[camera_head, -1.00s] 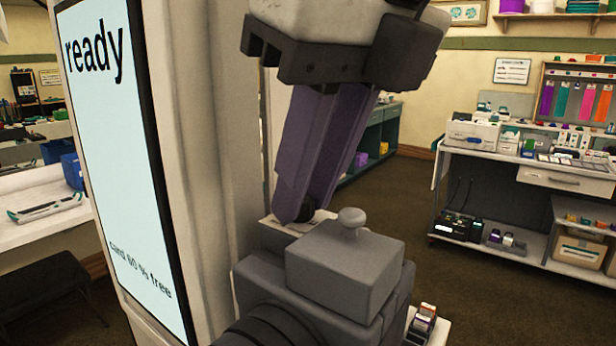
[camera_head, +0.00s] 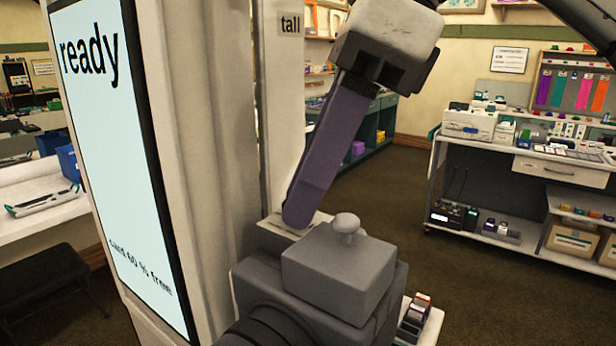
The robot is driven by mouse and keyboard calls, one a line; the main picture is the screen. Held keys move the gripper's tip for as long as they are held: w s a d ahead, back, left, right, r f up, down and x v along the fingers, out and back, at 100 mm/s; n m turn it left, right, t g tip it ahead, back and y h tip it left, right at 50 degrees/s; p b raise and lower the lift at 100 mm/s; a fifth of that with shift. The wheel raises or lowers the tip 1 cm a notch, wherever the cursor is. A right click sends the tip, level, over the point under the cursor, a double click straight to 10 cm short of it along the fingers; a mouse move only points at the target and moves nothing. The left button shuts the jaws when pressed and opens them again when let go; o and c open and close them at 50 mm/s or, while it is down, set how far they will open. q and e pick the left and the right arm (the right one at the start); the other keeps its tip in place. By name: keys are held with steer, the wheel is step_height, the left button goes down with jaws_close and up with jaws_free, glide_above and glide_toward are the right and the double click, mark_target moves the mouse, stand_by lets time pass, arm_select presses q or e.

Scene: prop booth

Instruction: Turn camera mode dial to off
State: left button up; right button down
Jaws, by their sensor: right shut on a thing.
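The grey camera (camera_head: 345,270) sits at the bottom middle, with a boxy top and a small knob (camera_head: 346,226) on it. My right gripper (camera_head: 302,216) reaches down from above, its purple fingers shut at the camera's top left, behind the raised box. The mode dial is hidden behind the fingertips, so its setting cannot be read. The fingers line up nearly edge-on, and only the near one shows clearly. My left gripper is out of view.
A tall screen (camera_head: 115,150) reading "ready" and "card 60 % free" stands close on the left. A small holder with stacked coloured items (camera_head: 415,315) is right of the camera. A white cart (camera_head: 520,165) stands farther back, with open floor before it.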

steer(key=shift+w+n+g, duration=0.15)
steer(key=shift+n+g, duration=0.25)
steer(key=shift+n, duration=0.7)
steer(key=c, duration=1.6)
jaws_free()
steer(key=shift+f, duration=0.1)
